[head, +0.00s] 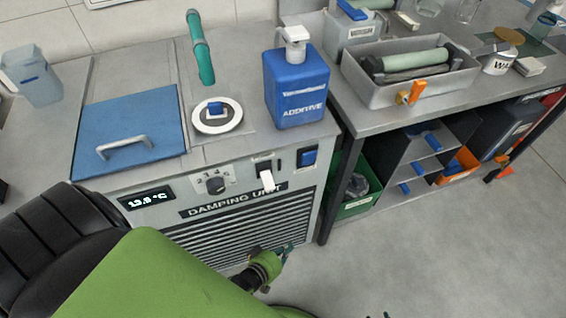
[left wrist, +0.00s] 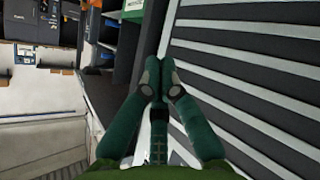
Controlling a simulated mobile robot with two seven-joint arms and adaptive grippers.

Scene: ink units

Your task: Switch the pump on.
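The damping unit (head: 248,215) is a grey cabinet with a slatted front. Its panel has a display reading about 13.9 °C (head: 147,200), a dark rotary knob (head: 214,184), a white lever (head: 267,181) hanging down from a slot, and a blue rocker switch (head: 308,157) at the right. I see no readable pump label. My left gripper (head: 284,252) is low before the slats, below the lever and switch. In the left wrist view its green fingers (left wrist: 159,75) meet at the tips, empty, beside the slats. Only small dark tips, possibly my right gripper, show at the head view's bottom edge.
A blue additive bottle (head: 297,88), a blue lid (head: 128,133) with a handle, a white ring (head: 217,117) and a teal pipe (head: 201,48) are on top. A bench (head: 395,115) with a grey tray (head: 375,94) stands right. The floor (head: 430,250) in front is clear.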

